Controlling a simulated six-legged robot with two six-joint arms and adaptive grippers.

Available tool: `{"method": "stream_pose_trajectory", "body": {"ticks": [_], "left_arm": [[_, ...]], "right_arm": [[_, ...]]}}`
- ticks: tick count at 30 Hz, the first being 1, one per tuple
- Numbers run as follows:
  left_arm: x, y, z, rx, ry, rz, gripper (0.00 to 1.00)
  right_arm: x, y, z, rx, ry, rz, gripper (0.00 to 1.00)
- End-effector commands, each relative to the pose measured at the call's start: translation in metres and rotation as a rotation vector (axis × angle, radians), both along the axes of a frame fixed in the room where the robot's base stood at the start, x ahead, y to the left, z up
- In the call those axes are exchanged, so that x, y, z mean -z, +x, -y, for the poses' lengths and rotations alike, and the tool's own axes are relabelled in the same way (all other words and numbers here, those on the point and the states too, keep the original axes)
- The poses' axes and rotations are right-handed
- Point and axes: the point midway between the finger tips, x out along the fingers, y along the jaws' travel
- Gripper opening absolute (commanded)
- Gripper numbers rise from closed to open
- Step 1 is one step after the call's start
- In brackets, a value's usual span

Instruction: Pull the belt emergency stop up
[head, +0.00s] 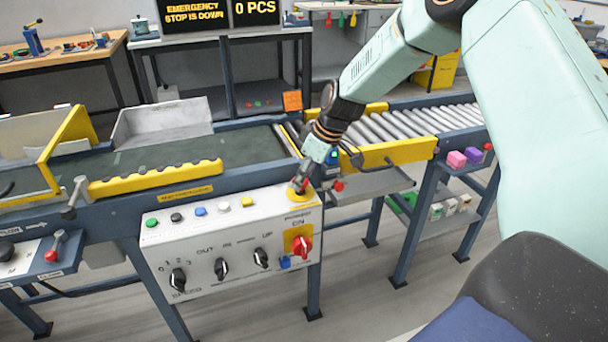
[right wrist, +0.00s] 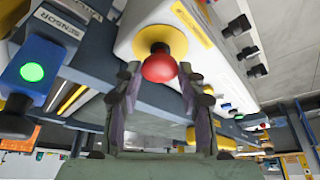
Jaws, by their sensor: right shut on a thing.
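The belt emergency stop is a red mushroom knob on a yellow base (head: 299,196) at the top right corner of the white control box (head: 235,238). My right gripper (head: 302,182) comes down onto it from above and hides most of the knob. In the right wrist view the red knob (right wrist: 160,66) sits between the two fingertips of my right gripper (right wrist: 160,82), which are shut on it. A dark screen (head: 195,13) at the back reads that the emergency stop is down. My left gripper is not in view.
The box front carries several small buttons, black knobs and a red power switch (head: 302,245). Behind it run the belt (head: 200,152) with yellow rails and a roller section (head: 410,122). A blue sensor box with a green light (right wrist: 32,72) is close to my right gripper.

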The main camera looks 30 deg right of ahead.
Motion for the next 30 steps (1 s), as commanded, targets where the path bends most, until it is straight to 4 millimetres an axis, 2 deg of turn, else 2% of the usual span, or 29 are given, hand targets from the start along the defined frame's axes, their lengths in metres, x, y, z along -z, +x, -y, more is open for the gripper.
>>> {"method": "stream_pose_trajectory", "body": {"ticks": [2, 11, 20, 29, 30], "left_arm": [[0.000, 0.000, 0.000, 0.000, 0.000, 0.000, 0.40], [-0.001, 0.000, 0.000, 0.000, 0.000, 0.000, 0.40], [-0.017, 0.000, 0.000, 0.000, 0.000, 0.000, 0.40], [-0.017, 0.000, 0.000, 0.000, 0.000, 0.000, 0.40], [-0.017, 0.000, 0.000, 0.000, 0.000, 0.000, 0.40]], "right_arm": [[0.000, 0.000, 0.000, 0.000, 0.000, -0.001, 0.00], [0.000, -0.001, 0.000, -0.001, -0.001, -0.002, 0.00], [-0.019, 0.000, 0.000, -0.001, 0.000, -0.001, 0.00], [-0.021, 0.001, 0.001, 0.000, -0.001, 0.003, 0.00], [-0.021, 0.001, 0.001, 0.000, -0.001, 0.003, 0.42]]}}
